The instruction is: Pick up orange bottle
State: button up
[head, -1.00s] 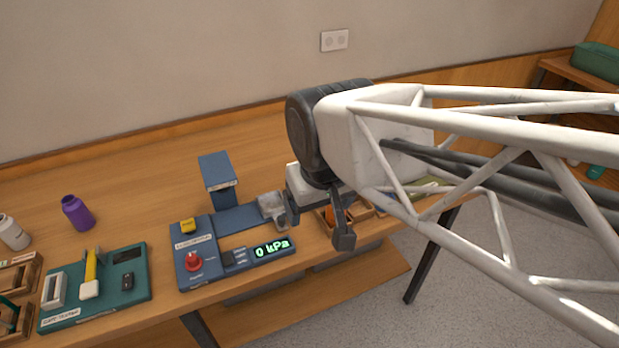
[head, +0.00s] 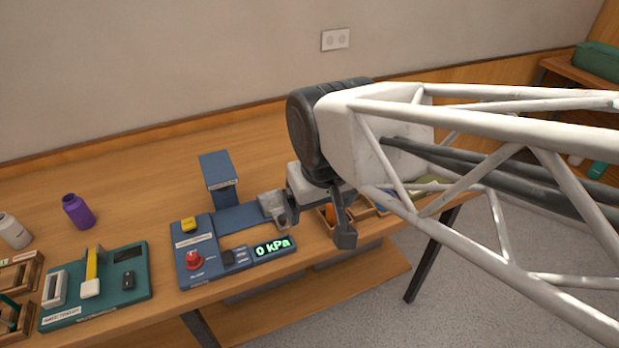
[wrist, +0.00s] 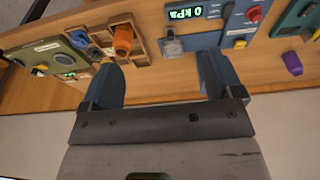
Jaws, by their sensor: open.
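The orange bottle (wrist: 123,40) shows in the wrist view at the upper left, sitting in a wooden divided tray (wrist: 138,50). In the head view only a small orange part (head: 330,213) of it shows behind my gripper. My gripper (head: 316,222) is open and empty, above the table near the tray. In the wrist view its two blue-grey fingers (wrist: 162,78) stand apart, with bare table between them, and the bottle lies beyond the left finger.
A blue pressure station (head: 205,258) reading "0 kPa" stands left of my gripper, with a clear cup-like part (head: 270,205) close to it. A teal board (head: 130,290), a purple bottle (head: 78,212) and a white bottle (head: 13,232) are further left. The table's back is clear.

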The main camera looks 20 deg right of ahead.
jog(key=w+d+f+n, duration=0.4)
jog(key=n, duration=0.2)
jog(key=w+d+f+n+g, duration=0.1)
jog(key=w+d+f+n, duration=0.3)
jog(key=w+n, duration=0.1)
jog(key=w+d+f+n+g, duration=0.1)
jog(key=w+d+f+n, duration=0.3)
jog(key=n, duration=0.4)
jog(key=shift+w+f, duration=0.1)
jog(key=shift+w, duration=0.6)
jog(key=shift+w+d+f+n+g, duration=0.2)
jog(key=shift+d+f+n+g, duration=0.2)
jog(key=shift+n, duration=0.2)
jog(key=shift+f, duration=1.3)
jog(key=shift+w+f, duration=0.15)
jog(key=shift+f, duration=1.15)
jog(key=shift+w+f, duration=0.1)
jog(key=shift+f, duration=1.2)
